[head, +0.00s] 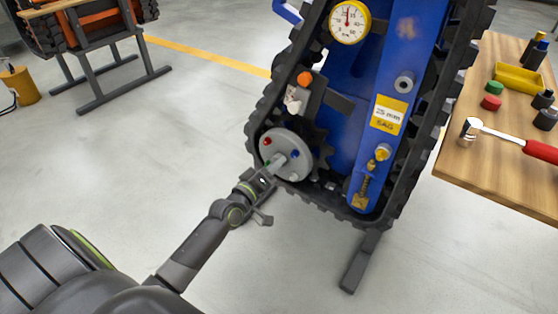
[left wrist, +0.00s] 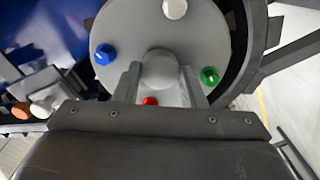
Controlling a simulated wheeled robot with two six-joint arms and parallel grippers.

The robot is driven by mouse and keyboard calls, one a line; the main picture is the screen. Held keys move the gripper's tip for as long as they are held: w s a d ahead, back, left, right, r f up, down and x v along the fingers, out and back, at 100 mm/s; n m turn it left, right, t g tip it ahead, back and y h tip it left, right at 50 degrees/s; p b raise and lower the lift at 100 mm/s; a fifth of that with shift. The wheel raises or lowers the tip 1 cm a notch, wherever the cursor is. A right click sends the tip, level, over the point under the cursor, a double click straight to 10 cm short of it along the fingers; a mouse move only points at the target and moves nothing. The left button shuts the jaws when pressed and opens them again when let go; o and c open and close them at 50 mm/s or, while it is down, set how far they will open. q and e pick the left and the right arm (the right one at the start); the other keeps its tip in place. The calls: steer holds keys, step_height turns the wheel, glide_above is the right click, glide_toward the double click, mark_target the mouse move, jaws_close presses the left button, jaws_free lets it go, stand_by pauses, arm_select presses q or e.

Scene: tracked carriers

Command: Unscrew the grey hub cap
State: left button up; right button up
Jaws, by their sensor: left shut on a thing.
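The grey hub cap (head: 295,143) is a round disc low on the blue tracked carrier (head: 335,120), inside its black track. It carries small coloured studs, red and blue in the head view; the left wrist view also shows green and white ones on the cap (left wrist: 185,45). A round grey knob (left wrist: 160,68) stands out at its centre. My left gripper (head: 273,168) reaches the cap from the lower left and is shut on this knob. In the left wrist view, the fingers of the left gripper (left wrist: 160,85) lie on either side of it. My right gripper is not in view.
An orange switch (head: 305,78) and a gauge (head: 349,22) sit above the hub cap.

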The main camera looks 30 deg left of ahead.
arm_select(q)
steer(key=n+p, duration=0.1)
steer(key=n, duration=0.8)
steer(key=n+p, duration=0.1)
steer(key=n, duration=0.8)
steer(key=shift+n, duration=0.4)
steer(key=o, duration=1)
steer(key=shift+c, duration=0.2)
